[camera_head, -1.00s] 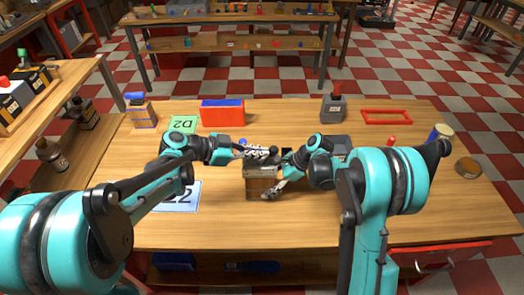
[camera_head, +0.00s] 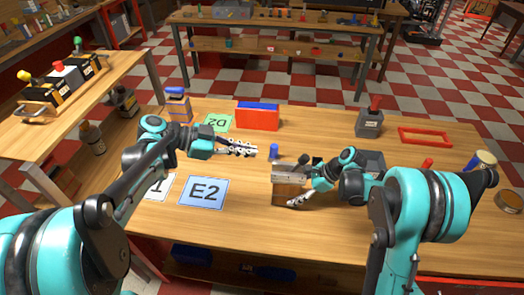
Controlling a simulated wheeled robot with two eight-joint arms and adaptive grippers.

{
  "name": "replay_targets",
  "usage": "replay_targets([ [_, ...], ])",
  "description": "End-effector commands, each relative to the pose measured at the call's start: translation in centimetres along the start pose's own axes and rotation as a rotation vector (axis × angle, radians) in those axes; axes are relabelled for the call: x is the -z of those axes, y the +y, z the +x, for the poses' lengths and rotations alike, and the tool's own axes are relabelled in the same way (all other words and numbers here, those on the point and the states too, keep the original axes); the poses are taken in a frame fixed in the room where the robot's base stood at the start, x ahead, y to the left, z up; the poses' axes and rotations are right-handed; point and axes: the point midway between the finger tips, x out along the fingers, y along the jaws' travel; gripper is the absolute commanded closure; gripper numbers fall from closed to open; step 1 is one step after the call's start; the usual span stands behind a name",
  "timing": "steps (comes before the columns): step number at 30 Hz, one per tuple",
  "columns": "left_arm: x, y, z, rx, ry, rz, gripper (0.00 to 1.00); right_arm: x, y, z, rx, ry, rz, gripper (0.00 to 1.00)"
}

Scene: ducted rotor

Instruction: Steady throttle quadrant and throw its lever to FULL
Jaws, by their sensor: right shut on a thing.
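The throttle quadrant (camera_head: 290,190) appears to be the small box with a grey top and brown front, standing upright mid-table. A dark knob (camera_head: 305,159) shows at its top right; I cannot make out the lever's setting. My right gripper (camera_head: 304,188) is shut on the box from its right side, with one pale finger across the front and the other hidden. My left gripper (camera_head: 247,149) is left of and beyond the box, apart from it and empty. Its fingers point right, and their gap is unclear.
A blue cylinder (camera_head: 273,151) stands just behind the box. The front middle tabletop is clear.

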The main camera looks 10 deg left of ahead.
Motion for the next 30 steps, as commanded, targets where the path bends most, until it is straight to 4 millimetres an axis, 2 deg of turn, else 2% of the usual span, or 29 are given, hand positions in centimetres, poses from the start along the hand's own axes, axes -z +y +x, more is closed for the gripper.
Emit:
replay_targets([
  [10, 0.0, 0.0, -0.5, 0.000, 0.000, 0.000, 1.00, 0.1, 0.0, 0.0, 0.001, 0.002, 0.001, 0.73],
  [11, 0.0, 0.0, -0.4, 0.000, 0.000, 0.000, 1.00, 0.1, 0.0, 0.0, 0.001, 0.002, 0.001, 0.45],
  [13, 0.0, 0.0, -0.4, 0.000, 0.000, 0.000, 1.00, 0.1, 0.0, 0.0, 0.001, 0.002, 0.001, 0.27],
  [14, 0.0, 0.0, -0.4, 0.000, 0.000, 0.000, 1.00, 0.1, 0.0, 0.0, 0.001, 0.002, 0.001, 0.24],
  [24, 0.0, 0.0, -0.4, 0.000, 0.000, 0.000, 1.00, 0.0, 0.0, -0.3, 0.001, 0.001, 0.001, 0.24],
  [26, 0.0, 0.0, -0.4, 0.000, 0.000, 0.000, 1.00, 0.0, 0.0, -0.8, 0.001, 0.001, 0.001, 0.24],
  [30, 0.0, 0.0, -0.4, 0.000, 0.000, 0.000, 1.00, 0.1, 0.0, -3.2, 0.002, 0.001, 0.003, 0.24],
])
